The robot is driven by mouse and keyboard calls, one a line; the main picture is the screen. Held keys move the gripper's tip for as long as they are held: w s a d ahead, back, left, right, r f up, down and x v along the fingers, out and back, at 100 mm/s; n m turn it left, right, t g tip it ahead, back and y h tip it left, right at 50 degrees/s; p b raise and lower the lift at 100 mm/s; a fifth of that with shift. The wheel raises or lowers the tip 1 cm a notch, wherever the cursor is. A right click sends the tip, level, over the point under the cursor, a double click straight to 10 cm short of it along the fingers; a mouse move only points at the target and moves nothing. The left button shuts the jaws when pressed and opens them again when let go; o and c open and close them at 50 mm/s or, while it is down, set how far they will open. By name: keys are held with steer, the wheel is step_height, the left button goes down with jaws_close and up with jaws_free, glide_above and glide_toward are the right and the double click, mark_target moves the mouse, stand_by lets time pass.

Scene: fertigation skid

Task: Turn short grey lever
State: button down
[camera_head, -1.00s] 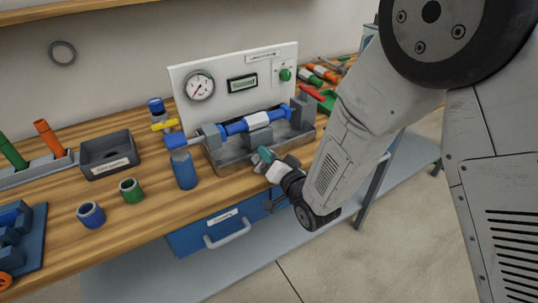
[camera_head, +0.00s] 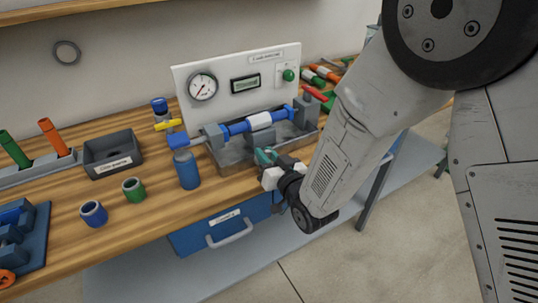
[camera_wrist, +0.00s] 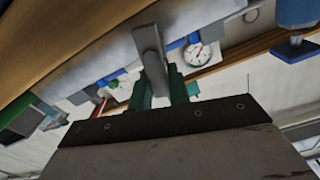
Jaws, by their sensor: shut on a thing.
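My gripper (camera_head: 266,157) is at the front edge of the grey metal skid tray (camera_head: 232,158), low on the right side of the blue pipe assembly. In the wrist view its green fingers (camera_wrist: 160,84) are shut on the short grey lever (camera_wrist: 149,42), one finger on each side. In the head view the lever is hidden by my gripper and wrist.
A white panel (camera_head: 216,78) with a gauge (camera_head: 202,86) stands behind the tray. A yellow handle (camera_head: 168,125) and an upright blue cylinder (camera_head: 187,170) are to the left. A red handle (camera_head: 315,92) is at the right. A blue drawer (camera_head: 190,240) hangs below the bench.

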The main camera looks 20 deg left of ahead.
steer(key=shift+s+a+n, duration=0.15)
steer(key=shift+n, duration=0.5)
steer(key=shift+s+a+n, duration=0.1)
steer(key=shift+s+n, duration=0.05)
steer(key=shift+n, duration=0.5)
steer(key=c, duration=1.3)
jaws_free()
steer(key=shift+v, duration=3.95)
